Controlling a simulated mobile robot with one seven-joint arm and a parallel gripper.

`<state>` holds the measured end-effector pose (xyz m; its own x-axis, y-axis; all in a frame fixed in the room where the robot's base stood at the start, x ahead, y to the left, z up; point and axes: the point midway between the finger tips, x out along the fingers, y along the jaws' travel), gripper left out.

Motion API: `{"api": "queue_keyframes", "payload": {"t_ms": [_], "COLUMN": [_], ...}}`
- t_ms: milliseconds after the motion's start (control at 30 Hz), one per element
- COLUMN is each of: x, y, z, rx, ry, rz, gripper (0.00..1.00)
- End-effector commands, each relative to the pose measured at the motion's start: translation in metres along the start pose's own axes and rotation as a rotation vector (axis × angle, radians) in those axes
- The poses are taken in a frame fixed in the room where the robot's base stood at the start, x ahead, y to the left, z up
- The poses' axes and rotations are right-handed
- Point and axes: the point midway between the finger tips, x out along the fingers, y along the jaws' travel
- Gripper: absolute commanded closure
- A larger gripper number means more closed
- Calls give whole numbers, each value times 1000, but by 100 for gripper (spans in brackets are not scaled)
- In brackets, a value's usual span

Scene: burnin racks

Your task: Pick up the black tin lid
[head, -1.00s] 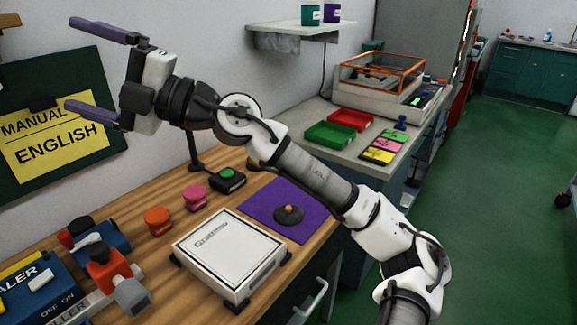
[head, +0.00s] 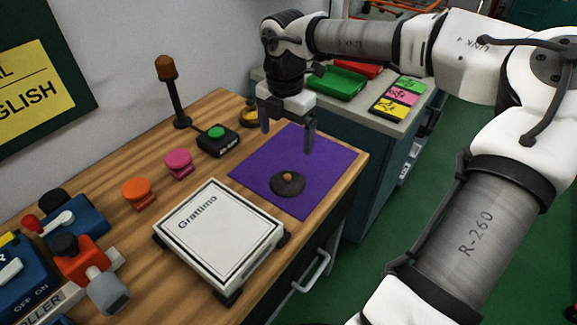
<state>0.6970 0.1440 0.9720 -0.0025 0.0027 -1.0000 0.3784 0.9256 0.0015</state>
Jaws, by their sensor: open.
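The black tin lid (head: 287,186) is a dark disc with a small brown knob on top. It lies flat on the purple mat (head: 257,180), toward the mat's front part, on the wooden bench. My gripper (head: 286,142) points down above the far part of the mat, behind the lid in the picture. Its two fingers are spread and nothing is between them. The lid is fully visible and apart from the fingers. The exact height of the fingertips over the mat is hard to tell.
A white box (head: 222,233) stands left of the mat. A black box with a green button (head: 216,140) and a post with a brown top (head: 170,90) stand behind it. Pink (head: 178,163) and orange (head: 138,192) knobs are farther left. The mat around the lid is clear.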

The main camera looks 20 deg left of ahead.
Motion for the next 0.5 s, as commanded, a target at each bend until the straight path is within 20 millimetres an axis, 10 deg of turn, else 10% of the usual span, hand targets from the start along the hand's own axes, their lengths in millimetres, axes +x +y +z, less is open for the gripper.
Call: {"api": "queue_keyframes", "payload": {"t_ms": [500], "x": [76], "y": [-1], "z": [1], "rx": [2], "ry": [0], "rz": [-4], "gripper": [7]}}
